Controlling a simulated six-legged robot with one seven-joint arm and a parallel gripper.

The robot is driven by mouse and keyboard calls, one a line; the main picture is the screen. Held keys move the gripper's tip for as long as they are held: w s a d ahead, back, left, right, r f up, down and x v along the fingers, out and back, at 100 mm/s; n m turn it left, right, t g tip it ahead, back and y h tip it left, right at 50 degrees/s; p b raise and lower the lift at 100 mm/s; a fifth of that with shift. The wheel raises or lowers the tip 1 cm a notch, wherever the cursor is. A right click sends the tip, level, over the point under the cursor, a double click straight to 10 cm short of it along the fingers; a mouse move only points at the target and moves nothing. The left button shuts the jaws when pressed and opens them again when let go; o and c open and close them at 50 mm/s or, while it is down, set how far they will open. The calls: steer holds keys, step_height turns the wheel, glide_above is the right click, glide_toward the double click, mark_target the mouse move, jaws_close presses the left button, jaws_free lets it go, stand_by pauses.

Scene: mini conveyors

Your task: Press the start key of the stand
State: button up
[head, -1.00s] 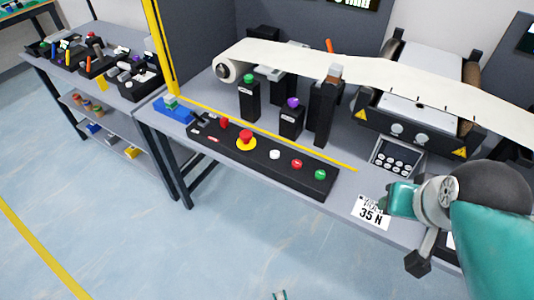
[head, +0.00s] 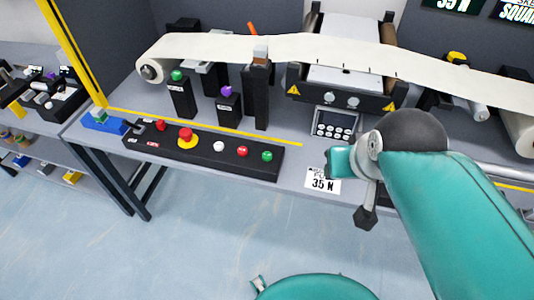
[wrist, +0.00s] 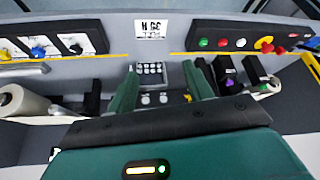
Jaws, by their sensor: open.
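A black control panel (head: 205,152) lies along the bench's front edge. It carries a green button (head: 267,156), a red button (head: 242,152), a white button (head: 218,146) and a red mushroom button on yellow (head: 185,136). A keypad (head: 334,122) stands before the printer-like machine. The button labels are too small to read. In the wrist view my gripper (wrist: 159,72) has its green fingers apart and empty, with the keypad (wrist: 151,75) seen between them. The control panel's green button (wrist: 203,42) is to their upper right. I cannot make out my fingertips in the head view.
A white belt (head: 210,46) runs over black posts behind the panel. The machine (head: 345,98) with warning triangles stands behind the keypad. A "35 N" card (head: 322,181) lies at the bench edge. A blue block (head: 103,124) sits left of the panel.

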jaws_close()
stand_by(1.5)
